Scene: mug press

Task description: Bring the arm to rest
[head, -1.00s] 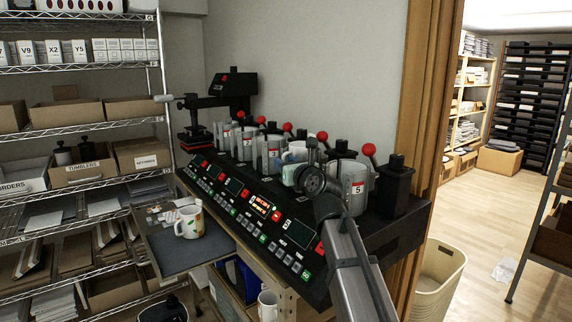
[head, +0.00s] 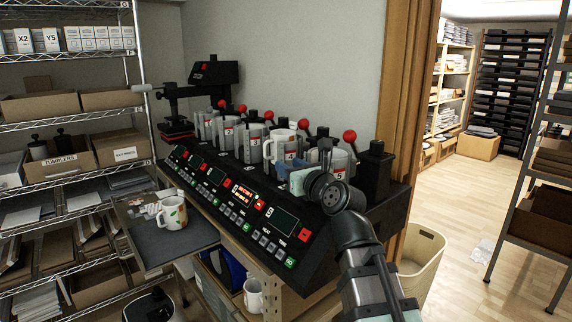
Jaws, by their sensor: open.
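My gripper (head: 281,171) is at the front of the row of mug presses (head: 250,140), just below and to the right of a white mug (head: 283,140). The mug sits upright at one of the presses, right of the middle of the row. The gripper's pale body shows, but its fingers are small and partly hidden. It looks empty, and I cannot tell its exact gap from the mug. My arm (head: 365,265) reaches up from the bottom right and covers part of the control panel and the rightmost press (head: 340,168).
A patterned mug (head: 172,213) stands on a dark tray (head: 165,245) at the left. Another white mug (head: 253,295) is below the bench. Wire shelves (head: 70,125) with boxes stand left. A cream bin (head: 422,258) and open floor (head: 455,215) lie right.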

